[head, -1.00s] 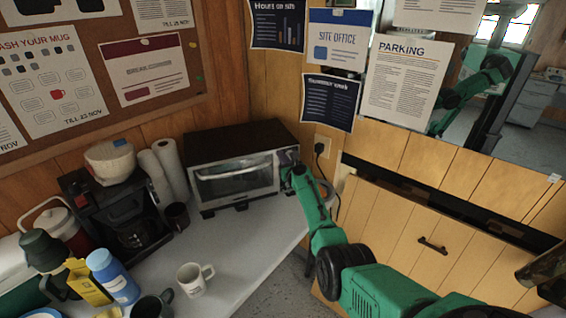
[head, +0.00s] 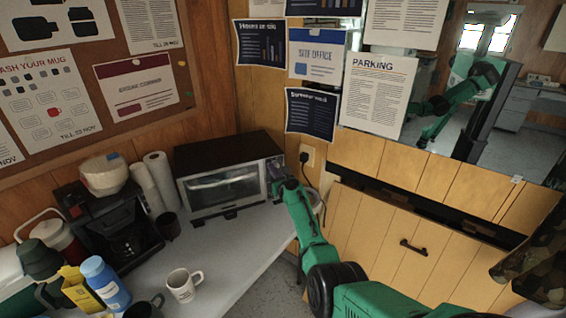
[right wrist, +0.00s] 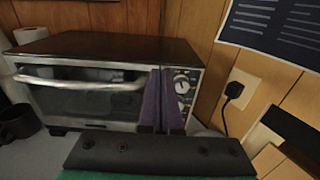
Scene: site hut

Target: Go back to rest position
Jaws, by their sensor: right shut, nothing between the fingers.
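My right gripper (head: 277,175) shows best in the head view, at the end of the green arm reaching up from the lower right. It is in front of the control side of the toaster oven (head: 222,187). In the right wrist view its two dark purple fingers (right wrist: 161,100) are together with nothing between them. They overlap the right end of the oven (right wrist: 85,95), beside its knobs. I cannot tell whether they touch it. The oven door is shut. My left gripper is not in view.
The grey counter (head: 233,245) holds a white mug (head: 181,286), a black coffee maker (head: 125,235), paper towel rolls (head: 158,180) and a blue bottle (head: 103,281). A plugged-in cable (right wrist: 233,92) hangs on the wall right of the oven. Wooden panelling with a black handle (head: 413,247) is at right.

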